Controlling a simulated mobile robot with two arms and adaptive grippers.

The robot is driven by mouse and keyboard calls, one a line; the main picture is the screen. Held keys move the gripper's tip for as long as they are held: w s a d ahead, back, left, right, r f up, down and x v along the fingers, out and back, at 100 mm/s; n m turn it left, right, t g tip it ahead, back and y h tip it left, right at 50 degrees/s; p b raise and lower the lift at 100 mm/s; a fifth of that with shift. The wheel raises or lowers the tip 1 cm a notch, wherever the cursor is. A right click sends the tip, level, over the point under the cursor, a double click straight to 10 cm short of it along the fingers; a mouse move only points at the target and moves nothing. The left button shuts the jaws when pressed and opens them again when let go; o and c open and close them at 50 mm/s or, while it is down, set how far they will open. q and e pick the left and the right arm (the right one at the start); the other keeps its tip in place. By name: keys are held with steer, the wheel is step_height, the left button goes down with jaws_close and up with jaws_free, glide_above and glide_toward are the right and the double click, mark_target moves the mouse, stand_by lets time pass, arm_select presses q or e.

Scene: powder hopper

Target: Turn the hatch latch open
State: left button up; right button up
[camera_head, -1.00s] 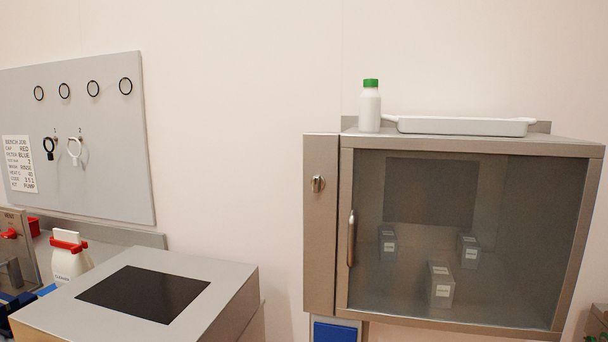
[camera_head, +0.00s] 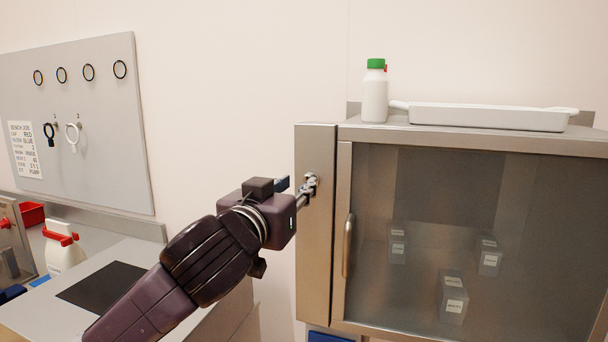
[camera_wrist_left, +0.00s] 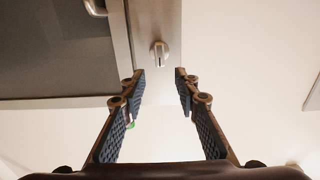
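The hatch latch (camera_wrist_left: 159,53) is a small metal turn knob on the steel panel left of the glass door. In the left wrist view it stands upright, beyond and between the open fingers. My left gripper (camera_wrist_left: 160,75) is open and empty, its two padded fingers spread on either side of the latch's line. In the head view my left gripper (camera_head: 309,185) reaches the panel at the latch and hides most of it. I cannot tell there whether a finger touches it. My right gripper is not in view.
The glass-fronted cabinet (camera_head: 340,230) has a vertical door handle (camera_head: 348,245) close right of the latch. Several small boxes stand inside. A green-capped bottle (camera_head: 375,95) and a white tray (camera_head: 488,117) are on top. A pegboard (camera_head: 100,150) hangs at left.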

mark_target(307, 176)
arm_select(q)
steer(key=p+x, duration=0.1)
steer(key=x, duration=0.4)
steer(key=shift+w+d+p, duration=0.25)
steer(key=shift+w+p, duration=0.1)
steer(key=shift+w, duration=0.45)
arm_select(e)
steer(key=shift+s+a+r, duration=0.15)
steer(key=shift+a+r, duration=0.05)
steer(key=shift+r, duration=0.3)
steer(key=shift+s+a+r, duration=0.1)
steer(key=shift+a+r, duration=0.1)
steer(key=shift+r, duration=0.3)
arm_select(q)
jaws_close()
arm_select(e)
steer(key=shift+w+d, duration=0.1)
